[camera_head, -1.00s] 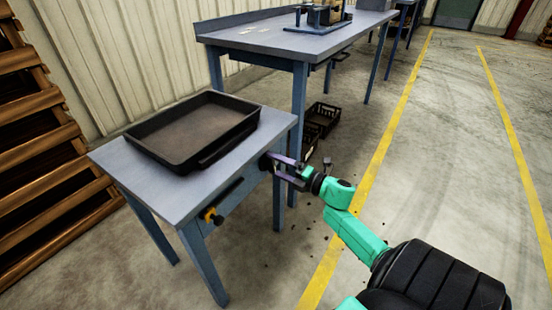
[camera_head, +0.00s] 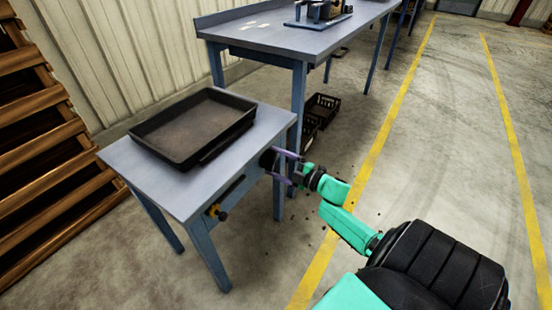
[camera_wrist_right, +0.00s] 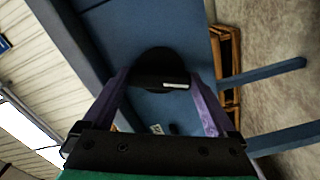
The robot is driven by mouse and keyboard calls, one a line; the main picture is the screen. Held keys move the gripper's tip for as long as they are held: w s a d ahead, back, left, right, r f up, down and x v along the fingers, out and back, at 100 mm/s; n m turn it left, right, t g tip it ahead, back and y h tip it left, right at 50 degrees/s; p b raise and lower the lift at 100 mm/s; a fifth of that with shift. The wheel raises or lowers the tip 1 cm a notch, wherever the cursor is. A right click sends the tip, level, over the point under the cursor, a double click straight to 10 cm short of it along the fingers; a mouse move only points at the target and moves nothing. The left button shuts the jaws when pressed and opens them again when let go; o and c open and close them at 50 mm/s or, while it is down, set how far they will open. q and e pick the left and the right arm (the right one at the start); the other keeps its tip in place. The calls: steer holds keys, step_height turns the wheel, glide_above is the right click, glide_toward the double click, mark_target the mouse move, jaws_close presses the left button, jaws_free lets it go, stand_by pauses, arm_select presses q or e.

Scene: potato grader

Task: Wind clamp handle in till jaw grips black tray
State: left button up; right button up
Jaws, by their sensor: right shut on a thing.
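The black tray (camera_head: 196,160) lies on the small blue-grey table (camera_head: 126,163) in the head view. A dark bar runs close along its right side; I cannot tell whether it touches the tray. The round black clamp handle (camera_head: 266,158) is on the table's right front side, below the top. It also shows in the right wrist view (camera_wrist_right: 157,62), between the purple fingers. My right gripper (camera_head: 273,163) is shut on the handle, one finger on each side. The contact spots are partly hidden. My left gripper is not in view.
A yellow and black knob (camera_head: 216,212) sits at the table's near corner. A longer workbench (camera_head: 262,40) stands behind, with black crates (camera_head: 322,108) on the floor beneath. Wooden pallets (camera_head: 40,160) stack at left.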

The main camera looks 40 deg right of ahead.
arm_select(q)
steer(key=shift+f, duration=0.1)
arm_select(e)
steer(key=o, duration=1)
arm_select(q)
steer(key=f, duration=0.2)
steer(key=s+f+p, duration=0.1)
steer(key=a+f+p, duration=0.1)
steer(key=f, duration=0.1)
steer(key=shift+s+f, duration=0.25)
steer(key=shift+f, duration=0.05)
arm_select(e)
steer(key=v, duration=1.4)
steer(key=shift+s, duration=0.3)
steer(key=shift+d, duration=0.1)
